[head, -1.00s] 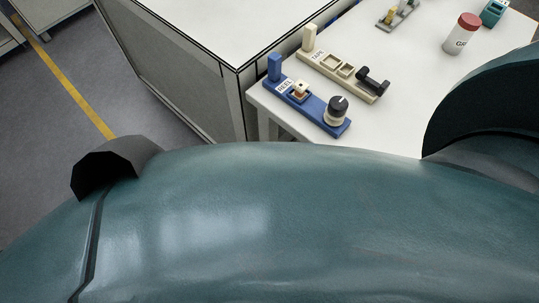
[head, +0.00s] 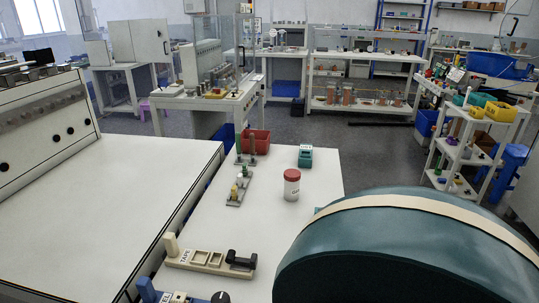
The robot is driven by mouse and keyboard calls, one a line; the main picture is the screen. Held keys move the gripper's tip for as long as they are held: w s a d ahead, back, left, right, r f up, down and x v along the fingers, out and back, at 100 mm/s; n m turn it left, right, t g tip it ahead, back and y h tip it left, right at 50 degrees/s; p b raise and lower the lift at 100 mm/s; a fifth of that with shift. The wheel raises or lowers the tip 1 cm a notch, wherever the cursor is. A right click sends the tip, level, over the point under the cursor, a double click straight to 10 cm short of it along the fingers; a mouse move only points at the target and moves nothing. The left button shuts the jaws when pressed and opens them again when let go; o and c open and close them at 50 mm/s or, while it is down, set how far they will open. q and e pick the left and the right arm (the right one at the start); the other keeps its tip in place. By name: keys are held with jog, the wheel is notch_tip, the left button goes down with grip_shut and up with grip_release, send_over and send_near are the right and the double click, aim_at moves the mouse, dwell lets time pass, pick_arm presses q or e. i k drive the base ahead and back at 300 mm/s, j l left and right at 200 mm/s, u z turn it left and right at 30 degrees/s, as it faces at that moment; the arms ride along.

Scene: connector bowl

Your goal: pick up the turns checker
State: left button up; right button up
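No label in view names a turns checker, and I cannot tell for sure which thing it is. A small teal device (head: 305,156) stands near the far end of the white table (head: 238,225). A white jar with a red lid (head: 291,185) stands nearer. A beige fixture marked TAPE (head: 207,260) lies at the near end. A blue fixture (head: 147,290) with a dark knob (head: 220,297) is partly cut off by the bottom edge. Neither gripper is in view.
A grey fixture with small parts (head: 239,188) and a red bin (head: 256,141) stand on the table's far left side. A large white-topped machine (head: 105,190) borders the table on the left. My teal body part hides the lower right. A cart with trays (head: 465,150) stands at right.

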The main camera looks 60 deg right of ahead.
aim_at(305, 153)
jog(key=k+z, duration=0.15)
jog(key=k, duration=0.5)
jog(key=z, duration=1.6)
jog(key=j+z, duration=0.5)
jog(key=j, duration=0.6)
jog(key=l, duration=0.65)
jog(key=k+l+u, duration=0.1)
jog(key=l, duration=0.55)
jog(key=i+l+u, duration=0.1)
jog(key=l, duration=0.45)
jog(key=l+u, duration=0.15)
jog(key=l, duration=0.4)
jog(key=i+l+u, duration=0.1)
jog(key=i+l, duration=0.15)
jog(key=i+l+u, duration=0.1)
jog(key=l, duration=0.35)
jog(key=i+l+u, duration=0.1)
jog(key=i+l, duration=0.2)
